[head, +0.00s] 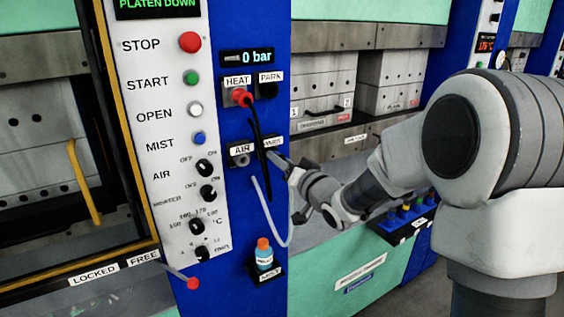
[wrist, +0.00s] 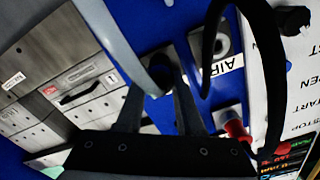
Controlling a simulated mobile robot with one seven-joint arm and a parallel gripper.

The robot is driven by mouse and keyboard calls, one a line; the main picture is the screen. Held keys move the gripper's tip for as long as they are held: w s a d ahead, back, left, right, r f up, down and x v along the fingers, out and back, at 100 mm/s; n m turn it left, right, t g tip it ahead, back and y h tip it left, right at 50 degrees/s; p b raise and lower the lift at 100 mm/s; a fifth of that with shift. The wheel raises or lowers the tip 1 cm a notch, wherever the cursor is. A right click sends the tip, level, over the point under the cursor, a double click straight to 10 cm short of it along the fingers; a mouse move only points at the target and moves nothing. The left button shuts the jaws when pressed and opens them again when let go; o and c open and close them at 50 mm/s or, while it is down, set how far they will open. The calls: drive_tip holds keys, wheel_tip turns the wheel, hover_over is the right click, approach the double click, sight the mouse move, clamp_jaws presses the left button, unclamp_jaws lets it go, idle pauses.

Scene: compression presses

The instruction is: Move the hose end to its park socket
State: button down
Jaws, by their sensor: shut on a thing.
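The pale grey hose (head: 290,230) hangs in a loop below the sockets on the blue panel; it also shows in the wrist view (wrist: 112,45). My gripper (head: 275,156) is shut on the dark hose end (wrist: 164,70), close in front of the panel. It is at the position right of the AIR socket (head: 239,159), beside a partly hidden label. The AIR socket appears empty in the wrist view (wrist: 217,43). My fingers (wrist: 157,98) hide part of the hose end, so I cannot tell whether it is seated in a socket.
A red plug (head: 241,97) sits in the HEAT socket above, and its black cable (head: 257,135) hangs past the AIR socket. The heat PARK socket (head: 268,90) is beside it. A bottle (head: 264,255) stands on a small shelf below. The button panel (head: 165,120) is at left.

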drive_tip(key=shift+c, duration=2.3)
unclamp_jaws()
drive_tip(key=b+v, duration=0.1)
drive_tip(key=v, duration=1.6)
drive_tip(key=shift+d, duration=0.2)
drive_tip(key=shift+s, duration=0.15)
